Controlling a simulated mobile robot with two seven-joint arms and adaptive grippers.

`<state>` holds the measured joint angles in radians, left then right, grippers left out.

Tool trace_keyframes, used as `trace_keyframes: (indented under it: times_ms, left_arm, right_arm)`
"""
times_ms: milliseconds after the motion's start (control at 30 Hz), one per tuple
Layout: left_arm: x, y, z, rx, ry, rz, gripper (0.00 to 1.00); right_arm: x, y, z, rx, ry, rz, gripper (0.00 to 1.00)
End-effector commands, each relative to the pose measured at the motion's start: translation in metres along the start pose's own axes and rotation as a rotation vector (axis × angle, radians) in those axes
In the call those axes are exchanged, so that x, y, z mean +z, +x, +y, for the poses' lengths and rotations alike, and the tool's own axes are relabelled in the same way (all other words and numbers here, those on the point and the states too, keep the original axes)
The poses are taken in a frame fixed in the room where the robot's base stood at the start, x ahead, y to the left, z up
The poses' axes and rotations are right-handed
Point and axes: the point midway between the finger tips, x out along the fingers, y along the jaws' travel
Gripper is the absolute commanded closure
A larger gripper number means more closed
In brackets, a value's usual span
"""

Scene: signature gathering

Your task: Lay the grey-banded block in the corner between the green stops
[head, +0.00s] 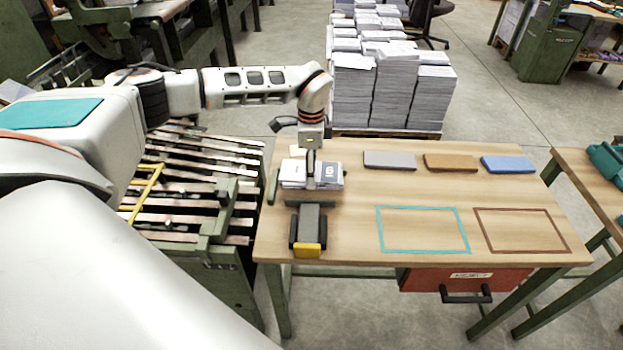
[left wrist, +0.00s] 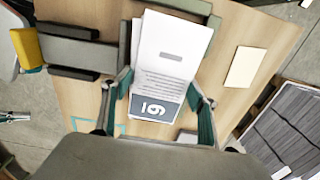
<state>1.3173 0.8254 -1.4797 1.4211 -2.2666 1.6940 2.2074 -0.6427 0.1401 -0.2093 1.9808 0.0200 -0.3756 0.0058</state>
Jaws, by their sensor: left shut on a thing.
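The grey-banded block (left wrist: 172,58) is white, with a dark grey band and a number at one end. It also shows in the head view (head: 296,174), lying roughly flat at the table's left part. My left gripper (head: 311,180) is shut on it from above, one finger on each long side in the left wrist view (left wrist: 160,97). A green stop (head: 272,187) stands just left of the block. A second, darker stop (head: 311,204) lies along its front side. Whether the block touches the stops or rests on something is hidden.
A dark device with a yellow end (head: 308,250) sits in front of the stops. A cream pad (left wrist: 243,67) lies behind the block. Grey (head: 390,160), brown (head: 450,162) and blue (head: 508,164) slabs line the back. Teal (head: 423,249) and brown (head: 523,250) outlines are empty.

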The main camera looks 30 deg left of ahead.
Motion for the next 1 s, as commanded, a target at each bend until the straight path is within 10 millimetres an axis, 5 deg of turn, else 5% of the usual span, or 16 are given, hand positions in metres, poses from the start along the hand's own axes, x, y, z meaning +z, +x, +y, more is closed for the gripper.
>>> trace_keyframes:
  times_ms: [233, 633, 667, 1000]
  left_arm:
    - [0.0, 0.036, 0.001, 0.003, 0.001, -0.002, 0.7]
    - [0.0, 0.039, 0.001, 0.001, 0.001, -0.001, 0.7]
    - [0.0, 0.039, 0.001, 0.001, 0.001, -0.001, 0.34]
    - [0.0, 0.038, 0.001, 0.001, 0.001, -0.001, 0.34]
  right_arm:
    - [0.008, 0.003, 0.0, 0.001, -0.004, -0.009, 1.0]
    - [0.005, 0.002, 0.001, 0.003, -0.005, -0.004, 1.0]
    - [0.004, 0.002, 0.001, 0.003, -0.005, -0.004, 1.0]
    - [0.004, 0.003, 0.001, 0.003, -0.004, -0.002, 1.0]
